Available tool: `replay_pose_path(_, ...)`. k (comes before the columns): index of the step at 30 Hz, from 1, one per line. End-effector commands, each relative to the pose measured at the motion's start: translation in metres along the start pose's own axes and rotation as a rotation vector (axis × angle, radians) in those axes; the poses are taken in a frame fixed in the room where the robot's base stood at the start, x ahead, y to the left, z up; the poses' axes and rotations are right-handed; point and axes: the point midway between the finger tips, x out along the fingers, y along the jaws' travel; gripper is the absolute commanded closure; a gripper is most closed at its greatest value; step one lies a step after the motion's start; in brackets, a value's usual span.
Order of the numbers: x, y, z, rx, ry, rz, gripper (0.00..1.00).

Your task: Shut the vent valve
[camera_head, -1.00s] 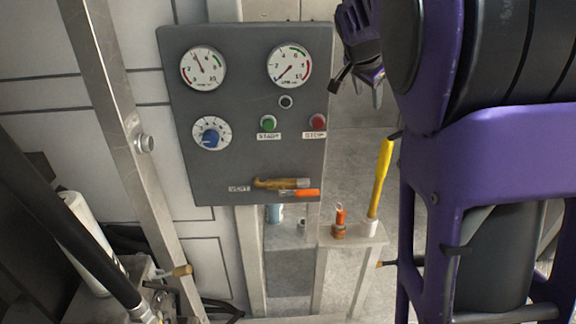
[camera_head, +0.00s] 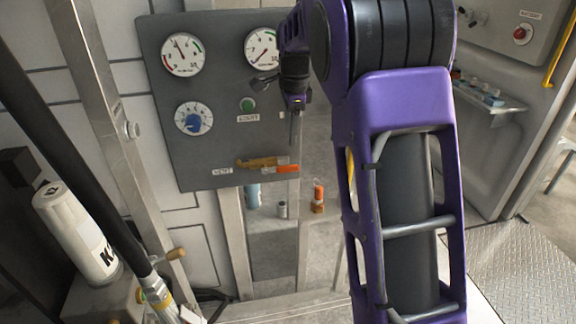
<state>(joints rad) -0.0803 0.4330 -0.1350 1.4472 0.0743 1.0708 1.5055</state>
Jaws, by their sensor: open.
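The vent valve (camera_head: 255,162) is a brass fitting low on the grey control panel (camera_head: 205,105), right of a small white label (camera_head: 222,171). Its orange lever (camera_head: 286,169) points right, roughly along the valve body, and reaches the panel's lower right edge. My gripper (camera_head: 297,125) hangs above the lever in front of the panel's right side, with its fingers pointing down. It is open, empty and apart from the valve. The gripper and wrist hide the stop button and part of the upper right gauge.
Gauges, a blue knob (camera_head: 194,123) and a green start button (camera_head: 247,105) sit on the panel above the valve. Below stand a small orange-topped bottle (camera_head: 318,199) and a grey canister (camera_head: 282,209). A white cylinder (camera_head: 75,232) stands at left. Open floor plate (camera_head: 510,270) lies at right.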

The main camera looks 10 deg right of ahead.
Motion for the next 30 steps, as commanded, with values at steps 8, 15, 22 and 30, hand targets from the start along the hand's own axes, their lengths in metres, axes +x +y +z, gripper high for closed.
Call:
replay_pose_path(8,0.066,0.001,-0.001,0.0,0.001,0.002,0.44)
replay_pose_path(15,0.106,0.001,-0.001,-0.001,0.001,0.001,0.44)
replay_pose_path(22,0.121,0.0,-0.001,-0.001,0.002,-0.001,0.44)
replay_pose_path(30,0.121,0.0,-0.001,-0.001,0.002,-0.001,0.44)
